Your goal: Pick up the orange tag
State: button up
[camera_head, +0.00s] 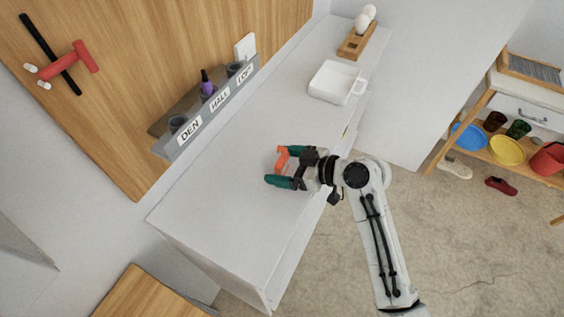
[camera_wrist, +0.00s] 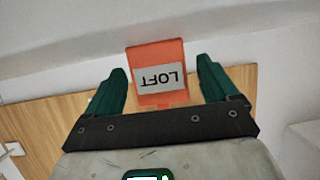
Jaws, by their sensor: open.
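The orange tag (camera_wrist: 156,58) shows in the wrist view between my two teal fingers. It bears a white label reading LOFT, upside down in that view. In the head view the orange tag (camera_head: 281,160) is a small orange patch at my fingers, over the white counter. My gripper (camera_head: 276,168) is open, with a finger on each side of the tag. In the wrist view gaps show between the tag and both fingers of my gripper (camera_wrist: 160,66). I cannot tell what the tag rests on.
A grey holder (camera_head: 205,112) labelled DEN, HALL and LOFT stands along the counter's back, with a purple item (camera_head: 207,83) in its middle slot. A white dish (camera_head: 336,82) and a wooden tray (camera_head: 357,42) stand farther along. The near end of the white counter (camera_head: 215,220) is bare.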

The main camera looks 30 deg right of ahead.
jog(key=c, duration=1)
jog(key=shift+r, duration=0.15)
jog(key=shift+c, duration=0.2)
